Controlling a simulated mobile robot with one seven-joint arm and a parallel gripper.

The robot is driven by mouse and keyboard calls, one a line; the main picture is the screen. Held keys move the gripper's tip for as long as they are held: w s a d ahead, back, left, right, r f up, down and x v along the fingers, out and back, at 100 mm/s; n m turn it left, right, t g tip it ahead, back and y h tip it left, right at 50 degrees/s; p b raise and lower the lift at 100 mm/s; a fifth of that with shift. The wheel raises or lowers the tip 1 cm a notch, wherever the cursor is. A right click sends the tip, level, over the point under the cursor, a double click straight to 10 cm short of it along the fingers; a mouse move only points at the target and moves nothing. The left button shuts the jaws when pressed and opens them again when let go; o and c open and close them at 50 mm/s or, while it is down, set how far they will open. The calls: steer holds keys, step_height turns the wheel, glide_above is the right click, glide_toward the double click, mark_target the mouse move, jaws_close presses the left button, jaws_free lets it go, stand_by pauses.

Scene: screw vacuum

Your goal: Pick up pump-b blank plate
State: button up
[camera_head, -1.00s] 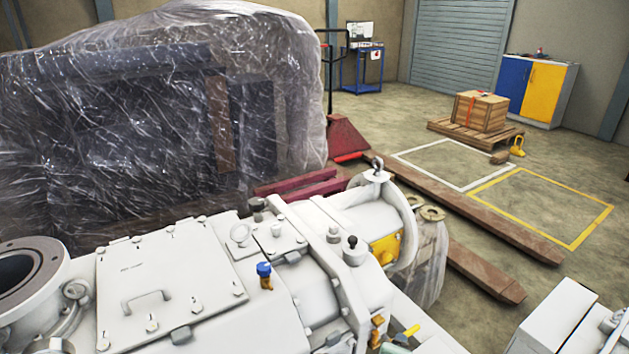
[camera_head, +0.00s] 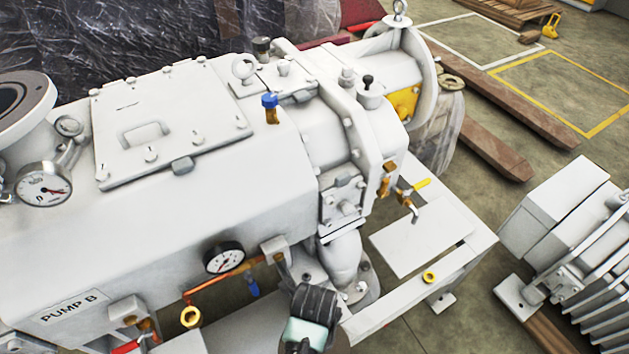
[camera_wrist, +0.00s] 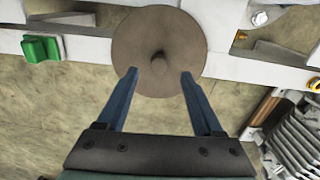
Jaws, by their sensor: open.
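In the wrist view, a round grey-brown plate (camera_wrist: 158,32) with a small central knob (camera_wrist: 158,58) lies in front of my gripper (camera_wrist: 160,75); it appears to be the blank plate. My gripper is open and empty. Its two blue fingers overlap the lower part of the disc, one to each side below the knob. I cannot tell whether they touch it. In the head view, pump B (camera_head: 230,190) fills the left and middle, with its label (camera_head: 72,305) at lower left.
White frame rails (camera_wrist: 92,45) run behind the disc in the wrist view, with a green block (camera_wrist: 42,47) at left. Finned white machinery (camera_head: 590,270) stands at right in the head view. Pressure gauges (camera_head: 224,258) and copper pipes project from the pump's near side.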

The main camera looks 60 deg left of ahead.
steer(key=f+b, duration=0.1)
steer(key=f, duration=0.2)
steer(key=f+b, duration=0.1)
steer(key=f, duration=0.1)
steer(key=shift+s+d+f, duration=0.1)
steer(key=shift+d+f, duration=0.1)
steer(key=shift+f, duration=0.2)
steer(key=shift+r, duration=0.1)
jaws_close()
stand_by(1.0)
